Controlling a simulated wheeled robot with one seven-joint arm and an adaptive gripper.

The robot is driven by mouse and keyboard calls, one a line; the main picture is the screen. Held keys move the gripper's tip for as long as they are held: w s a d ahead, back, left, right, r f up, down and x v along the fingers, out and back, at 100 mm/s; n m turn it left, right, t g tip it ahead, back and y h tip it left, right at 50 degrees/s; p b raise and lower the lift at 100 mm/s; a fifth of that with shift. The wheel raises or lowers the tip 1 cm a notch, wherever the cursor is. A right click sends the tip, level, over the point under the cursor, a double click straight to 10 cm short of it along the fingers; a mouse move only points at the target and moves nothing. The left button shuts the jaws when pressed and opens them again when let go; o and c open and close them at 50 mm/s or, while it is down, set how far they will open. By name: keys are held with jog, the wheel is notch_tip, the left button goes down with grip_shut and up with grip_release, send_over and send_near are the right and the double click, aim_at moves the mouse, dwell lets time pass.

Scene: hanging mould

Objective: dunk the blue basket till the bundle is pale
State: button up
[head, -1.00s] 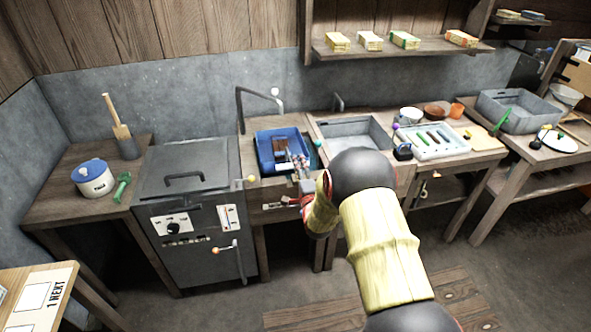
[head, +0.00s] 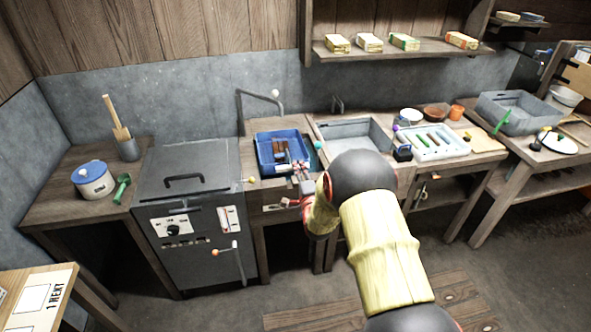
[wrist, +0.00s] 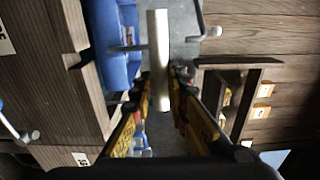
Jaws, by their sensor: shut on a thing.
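The blue basket (head: 262,153), a rectangular tub shape, stands on the wooden counter right of the grey lidded machine. Brown pieces (head: 281,146) show inside it; I cannot tell whether they are the bundle. My gripper (head: 300,170) is at the basket's front right corner. In the wrist view my gripper (wrist: 160,92) is shut on a pale bar (wrist: 158,45). A pale bar (head: 283,168) also shows at the basket's front edge in the head view. The blue side (wrist: 112,45) is beside the bar in the wrist view. Whether the bar belongs to the basket is unclear.
The grey machine (head: 190,165) has its lid down. A grey sink (head: 352,137) lies right of the basket, then a white tray (head: 437,143). A white pot with a blue lid (head: 94,182) stands at left. A bent pipe (head: 240,108) rises behind the basket.

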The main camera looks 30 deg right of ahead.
notch_tip(320, 180, down, 14)
jog(key=b, duration=0.9)
jog(key=shift+b, duration=0.4)
jog(key=shift+s+f, duration=0.2)
jog(key=shift+f, duration=0.55)
jog(key=shift+a+f, duration=0.1)
jog(key=shift+f, duration=0.15)
notch_tip(320, 180, up, 16)
jog(key=p, duration=0.7)
jog(key=shift+w+r, duration=0.2)
jog(key=shift+w, duration=0.1)
jog(key=shift+f, duration=0.15)
